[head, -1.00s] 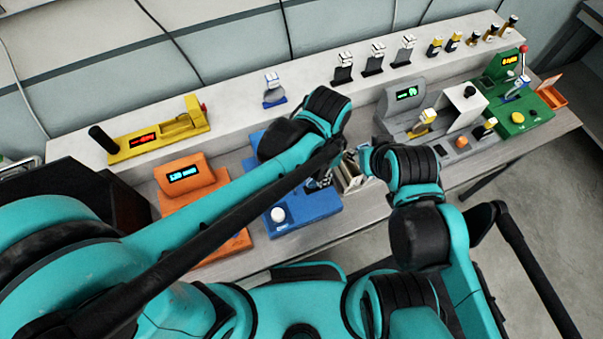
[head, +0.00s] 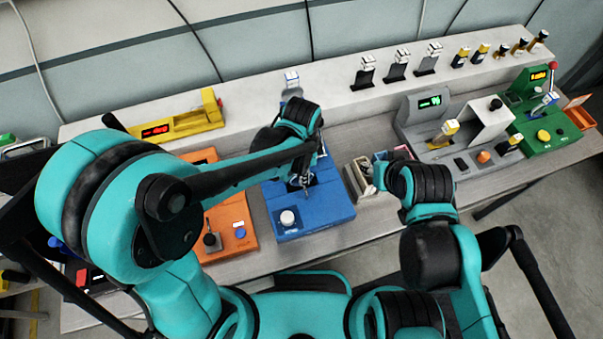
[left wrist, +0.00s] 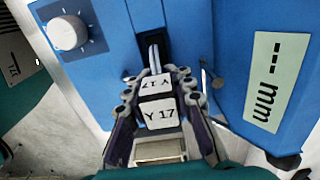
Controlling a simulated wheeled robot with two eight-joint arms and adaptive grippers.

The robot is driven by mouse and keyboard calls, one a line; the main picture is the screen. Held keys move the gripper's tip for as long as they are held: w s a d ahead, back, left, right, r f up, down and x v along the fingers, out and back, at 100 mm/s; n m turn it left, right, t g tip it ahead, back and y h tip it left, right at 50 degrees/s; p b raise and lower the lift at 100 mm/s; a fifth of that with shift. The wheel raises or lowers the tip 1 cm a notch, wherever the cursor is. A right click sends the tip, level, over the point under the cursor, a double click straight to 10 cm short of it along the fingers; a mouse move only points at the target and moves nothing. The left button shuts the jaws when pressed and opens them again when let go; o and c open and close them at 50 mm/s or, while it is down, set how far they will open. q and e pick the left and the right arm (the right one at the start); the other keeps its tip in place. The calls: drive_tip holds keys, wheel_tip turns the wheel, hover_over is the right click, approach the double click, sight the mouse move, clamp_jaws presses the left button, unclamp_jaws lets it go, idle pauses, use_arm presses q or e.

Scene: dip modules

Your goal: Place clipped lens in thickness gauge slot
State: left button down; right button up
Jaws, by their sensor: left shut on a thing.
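The blue thickness gauge (head: 330,203) stands in the middle of the bench, with a white knob (head: 288,218) at its front. My left gripper (head: 305,181) is over it. In the left wrist view my left gripper (left wrist: 157,82) is shut on a white clip (left wrist: 159,114) labelled "Y 17". The clip lines up with a narrow upright piece (left wrist: 154,52) at the gauge's recess. The lens is not clearly visible, and I cannot tell whether it touches the slot. The gauge display (left wrist: 273,78) reads "--- mm". My right gripper (head: 380,176) is mostly hidden by its own wrist.
A small beige holder (head: 361,178) stands right of the gauge, close to my right gripper. An orange device (head: 228,222) is at left, a grey one (head: 425,125) and a green one (head: 545,130) at right. Several clips stand on the back ledge (head: 330,92).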

use_arm(q)
drive_tip(key=shift+f, duration=0.15)
drive_tip(key=c, duration=1.3)
unclamp_jaws()
